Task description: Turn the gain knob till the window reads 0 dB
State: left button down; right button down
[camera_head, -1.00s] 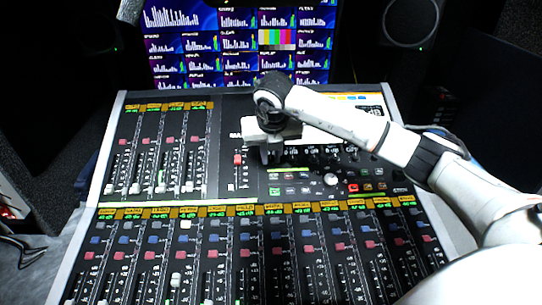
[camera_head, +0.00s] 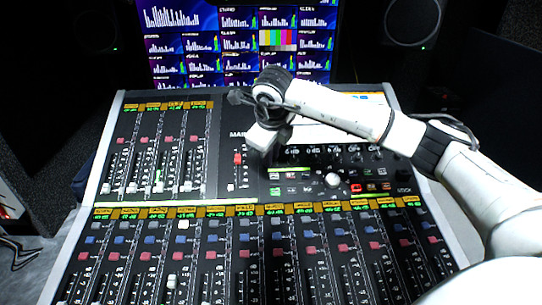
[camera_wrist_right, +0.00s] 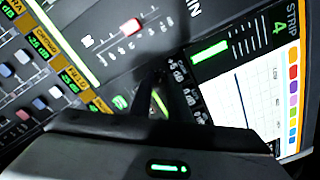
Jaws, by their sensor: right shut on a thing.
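My right gripper (camera_head: 268,152) reaches down onto the left end of the knob row on the mixing console (camera_head: 224,150). It is shut on what appears to be the gain knob, which its jaws and wrist hide in the head view. In the right wrist view the narrow dark jaws (camera_wrist_right: 158,100) meet the panel beside a column of small white dB readouts (camera_wrist_right: 178,70). The same readouts show as a row right of the gripper in the head view (camera_head: 292,152). I cannot make out which window belongs to the held knob or its value. My left gripper is out of view.
A red-capped fader (camera_head: 238,159) stands just left of the gripper. A bright strip screen (camera_wrist_right: 240,75) lies behind the knobs. A round white knob (camera_head: 332,180) and lit buttons are to the right and front. Fader banks fill the front; a monitor (camera_head: 240,45) stands behind.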

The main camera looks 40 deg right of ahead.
jog(key=shift+n, duration=0.5)
jog(key=c, duration=1.7)
grip_release()
jog(key=shift+r, duration=0.15)
jog(key=b+v, duration=0.1)
jog(key=v, duration=0.9)
jog(key=shift+s, duration=0.1)
jog(key=shift+s, duration=0.1)
